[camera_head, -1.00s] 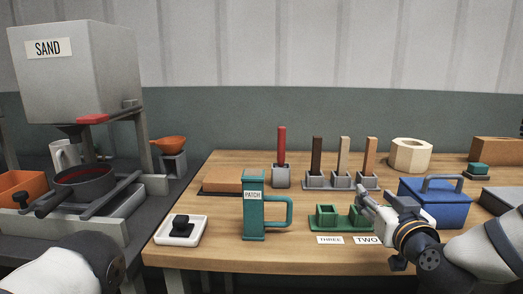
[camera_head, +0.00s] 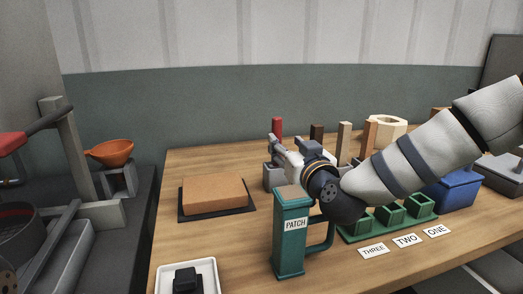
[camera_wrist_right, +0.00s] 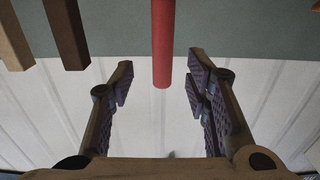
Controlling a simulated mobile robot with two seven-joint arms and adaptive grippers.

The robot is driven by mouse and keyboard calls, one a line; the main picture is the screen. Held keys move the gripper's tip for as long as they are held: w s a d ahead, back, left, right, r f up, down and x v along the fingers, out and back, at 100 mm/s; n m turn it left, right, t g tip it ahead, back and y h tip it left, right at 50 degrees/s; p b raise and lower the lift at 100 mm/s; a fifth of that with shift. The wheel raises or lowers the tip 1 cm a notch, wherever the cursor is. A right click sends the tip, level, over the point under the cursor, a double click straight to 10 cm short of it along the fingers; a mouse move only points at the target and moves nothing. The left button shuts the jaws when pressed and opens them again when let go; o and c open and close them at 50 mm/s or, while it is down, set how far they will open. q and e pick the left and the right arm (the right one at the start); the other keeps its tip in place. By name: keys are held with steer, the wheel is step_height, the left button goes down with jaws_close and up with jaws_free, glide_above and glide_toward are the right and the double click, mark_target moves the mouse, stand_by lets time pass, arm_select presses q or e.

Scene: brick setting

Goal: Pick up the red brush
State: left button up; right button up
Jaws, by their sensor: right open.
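The red brush shows in the head view as a red upright handle (camera_head: 277,126), standing in a grey holder (camera_head: 270,178) at the back of the wooden table. My right gripper (camera_head: 273,148) is in front of the handle and covers its lower part. In the right wrist view the red handle (camera_wrist_right: 162,40) reaches in from the top edge, its end between the two spread fingers (camera_wrist_right: 160,76). A gap shows on both sides of it; the gripper is open and empty. My left gripper is not in view.
A teal PATCH dispenser (camera_head: 290,240) stands just below my right forearm. Brown and tan sticks (camera_head: 344,140) stand right of the brush. A brick (camera_head: 215,193) lies on a dark mat to the left. Green holders (camera_head: 390,213) and a blue box (camera_head: 452,192) are on the right.

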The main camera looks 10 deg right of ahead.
mark_target(279, 137)
steer(key=w, duration=0.4)
steer(key=w+b, duration=0.1)
steer(key=w, duration=0.1)
steer(key=shift+w+a+f, duration=0.25)
steer(key=shift+w+f, duration=0.1)
steer(key=shift+w+r, duration=0.1)
steer(key=shift+r, duration=0.15)
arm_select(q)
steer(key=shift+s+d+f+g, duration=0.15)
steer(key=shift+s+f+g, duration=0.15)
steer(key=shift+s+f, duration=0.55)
arm_select(e)
jaws_close()
